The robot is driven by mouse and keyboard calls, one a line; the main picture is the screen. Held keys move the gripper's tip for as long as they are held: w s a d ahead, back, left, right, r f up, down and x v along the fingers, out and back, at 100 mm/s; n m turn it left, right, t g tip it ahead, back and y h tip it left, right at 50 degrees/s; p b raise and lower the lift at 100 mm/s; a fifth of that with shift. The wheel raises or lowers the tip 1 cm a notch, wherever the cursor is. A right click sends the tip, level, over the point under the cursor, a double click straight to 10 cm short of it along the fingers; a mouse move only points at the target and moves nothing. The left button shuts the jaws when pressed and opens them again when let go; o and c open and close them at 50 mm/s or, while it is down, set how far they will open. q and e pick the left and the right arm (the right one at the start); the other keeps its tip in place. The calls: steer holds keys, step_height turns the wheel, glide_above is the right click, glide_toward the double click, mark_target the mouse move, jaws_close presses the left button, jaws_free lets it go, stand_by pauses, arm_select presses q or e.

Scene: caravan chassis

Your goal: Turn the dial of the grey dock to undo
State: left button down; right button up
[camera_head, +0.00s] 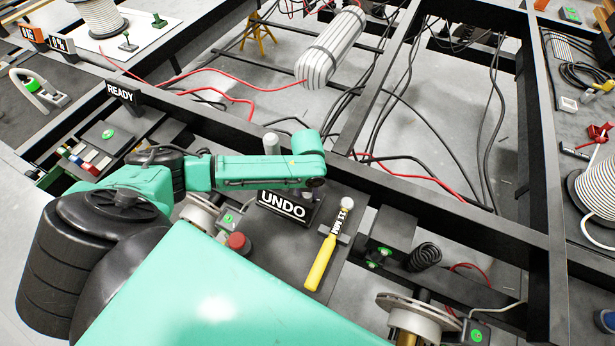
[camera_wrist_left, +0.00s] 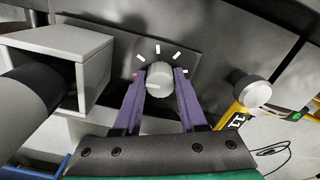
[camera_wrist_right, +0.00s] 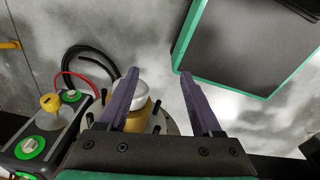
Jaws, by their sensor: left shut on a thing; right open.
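In the left wrist view a round light-grey dial (camera_wrist_left: 161,80) sits on a dark grey panel (camera_wrist_left: 190,58) with white tick marks fanned around it. A short pale line on its face points left. My left gripper (camera_wrist_left: 160,74) has its purple fingers on both sides of the dial and is shut on it. My right gripper (camera_wrist_right: 160,84) is open and empty in the right wrist view, above a white-topped brass cylinder (camera_wrist_right: 128,98).
A yellow-handled 11 MM tool (camera_head: 322,258) lies right of the UNDO sign, with a red button (camera_head: 237,242) to its left. A grey box (camera_wrist_left: 62,55) stands left of the dial. Black frame beams (camera_head: 420,205) and loose cables surround the area.

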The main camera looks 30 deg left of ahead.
arm_select(q)
steer(key=shift+r+n+p, duration=0.15)
steer(key=shift+n+p, duration=0.75)
steer(key=shift+n, duration=0.4)
steer(key=shift+w, duration=0.1)
steer(key=shift+c, duration=2.3)
jaws_free()
steer(key=shift+f, duration=0.2)
